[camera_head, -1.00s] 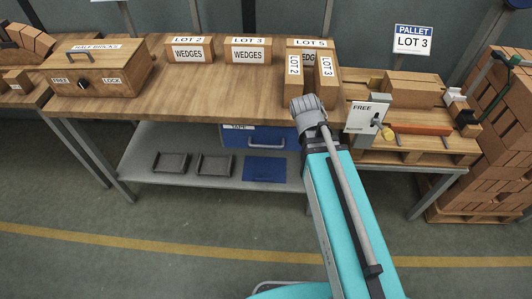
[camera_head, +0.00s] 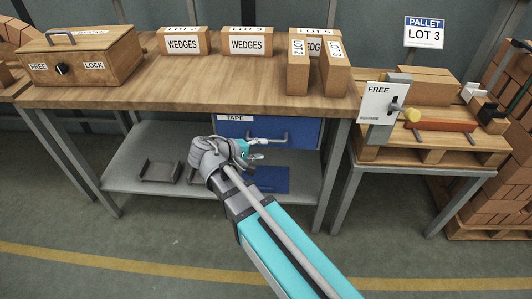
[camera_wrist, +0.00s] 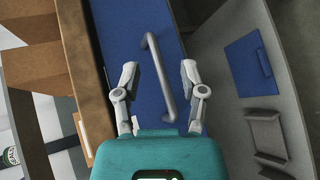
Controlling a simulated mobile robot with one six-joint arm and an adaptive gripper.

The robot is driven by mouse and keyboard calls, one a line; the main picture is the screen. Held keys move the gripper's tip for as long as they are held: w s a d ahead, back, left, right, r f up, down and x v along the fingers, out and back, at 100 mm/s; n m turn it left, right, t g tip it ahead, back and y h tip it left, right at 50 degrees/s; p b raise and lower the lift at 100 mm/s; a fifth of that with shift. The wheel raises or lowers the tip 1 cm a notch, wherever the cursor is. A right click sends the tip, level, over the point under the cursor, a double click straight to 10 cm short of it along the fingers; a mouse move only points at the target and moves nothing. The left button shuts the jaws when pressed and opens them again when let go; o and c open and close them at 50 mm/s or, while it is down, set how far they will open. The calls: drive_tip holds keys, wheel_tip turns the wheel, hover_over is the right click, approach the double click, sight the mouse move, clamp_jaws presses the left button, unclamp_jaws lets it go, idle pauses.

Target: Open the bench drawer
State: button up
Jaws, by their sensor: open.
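The bench drawer (camera_head: 305,132) is blue with a "TAPE" label and hangs under the wooden bench top at its right part. It looks shut. Its grey bar handle (camera_head: 268,138) also shows in the wrist view (camera_wrist: 160,78), running lengthwise between my fingers. My gripper (camera_head: 256,150) is in front of the drawer's lower left part, partly hidden by my wrist in the head view. In the wrist view my gripper (camera_wrist: 158,88) is open, one finger on each side of the handle. I cannot tell how far the fingertips are from the drawer front.
The wooden bench top (camera_head: 200,92) lies above, with several wedge boxes and a half-bricks box (camera_head: 85,58). A lower shelf (camera_head: 125,165) holds grey trays and a blue plate (camera_head: 268,180). A "FREE" sign panel (camera_head: 378,103) and pallet stand at right.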

drive_tip(key=s+a+f+n+t+h+b, duration=0.1)
drive_tip(key=a+n+t+b, duration=0.1)
drive_tip(key=a+b, duration=0.3)
drive_tip(key=a+t, duration=0.1)
drive_tip(key=a, duration=0.3)
drive_tip(key=shift+s+f+t, duration=0.2)
drive_tip(key=shift+s+t, duration=0.2)
drive_tip(key=shift+d, duration=0.15)
drive_tip(key=shift+b+x, duration=0.95)
drive_tip(key=shift+x, duration=5.95)
clamp_jaws()
drive_tip(key=shift+d, duration=0.1)
drive_tip(key=shift+s, duration=0.1)
